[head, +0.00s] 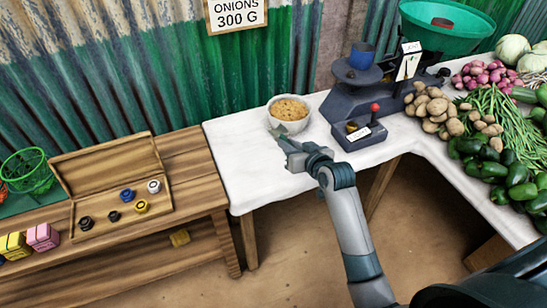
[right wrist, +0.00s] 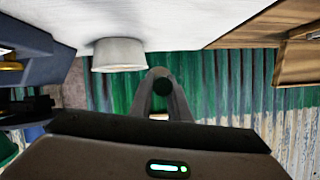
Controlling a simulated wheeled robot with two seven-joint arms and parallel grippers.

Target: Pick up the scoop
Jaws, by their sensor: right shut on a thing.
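My right gripper (head: 286,142) is at the front edge of the bowl (head: 276,124), above the white-clothed table. The bowl is pale and holds a heap of tan, grainy food (head: 290,109). In the right wrist view, my right gripper's fingers (right wrist: 162,92) are closed on a small dark round end (right wrist: 163,86), which looks like the scoop's handle. The rest of the scoop is hidden or too small to make out. The bowl (right wrist: 119,55) is beside the fingers there, apart from them. My left gripper is not in view.
A dark balance scale (head: 351,95) with a green pan (head: 447,28) stands right of the bowl. Potatoes (head: 432,108), onions and green vegetables cover the right side. A wooden box (head: 105,165) with several small weights lies on the left bench. The white cloth (head: 240,165) is clear left of the bowl.

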